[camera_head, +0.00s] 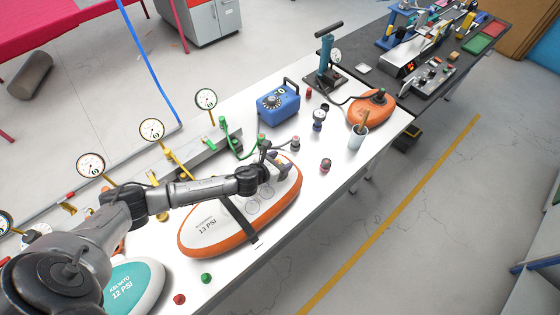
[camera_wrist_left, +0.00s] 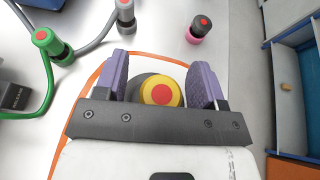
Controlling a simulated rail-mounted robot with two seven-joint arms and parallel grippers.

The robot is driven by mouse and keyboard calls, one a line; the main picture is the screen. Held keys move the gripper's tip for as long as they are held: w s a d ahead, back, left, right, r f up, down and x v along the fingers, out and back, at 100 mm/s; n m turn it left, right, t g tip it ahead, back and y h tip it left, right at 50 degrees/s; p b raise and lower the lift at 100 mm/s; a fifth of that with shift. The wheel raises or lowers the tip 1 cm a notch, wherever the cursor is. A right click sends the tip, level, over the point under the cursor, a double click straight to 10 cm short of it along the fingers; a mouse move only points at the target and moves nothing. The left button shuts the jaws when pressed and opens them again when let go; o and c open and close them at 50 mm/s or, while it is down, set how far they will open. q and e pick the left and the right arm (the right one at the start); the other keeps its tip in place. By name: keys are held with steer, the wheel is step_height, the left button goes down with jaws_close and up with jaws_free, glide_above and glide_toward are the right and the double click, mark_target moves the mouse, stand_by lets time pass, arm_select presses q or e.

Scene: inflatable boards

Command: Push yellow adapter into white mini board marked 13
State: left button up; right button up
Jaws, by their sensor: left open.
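The white mini board (camera_head: 205,238) has an orange rim and the print 13 PSI, and lies on the white table with a dark strap across it. My left gripper (camera_head: 276,158) is over its far end. In the left wrist view, the yellow adapter (camera_wrist_left: 160,90) with a red centre sits over a dark round area at the board's end. The open fingers of my left gripper (camera_wrist_left: 163,80) stand on both sides of it, with small gaps. I cannot tell how deep the adapter sits. In the head view the gripper hides it. My right gripper is not in view.
A green hose fitting (camera_wrist_left: 46,40), a grey hose fitting (camera_wrist_left: 125,12) and a pink-black cap (camera_wrist_left: 198,30) are near the board's end. A blue box (camera_head: 278,104), a hand pump (camera_head: 328,65), an orange board (camera_head: 370,108) and a cup (camera_head: 357,138) stand farther back.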

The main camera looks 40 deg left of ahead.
arm_select(q)
steer(key=v, duration=1.2)
steer(key=shift+s, duration=0.3)
steer(key=shift+s+r, duration=0.3)
steer(key=shift+s, duration=0.3)
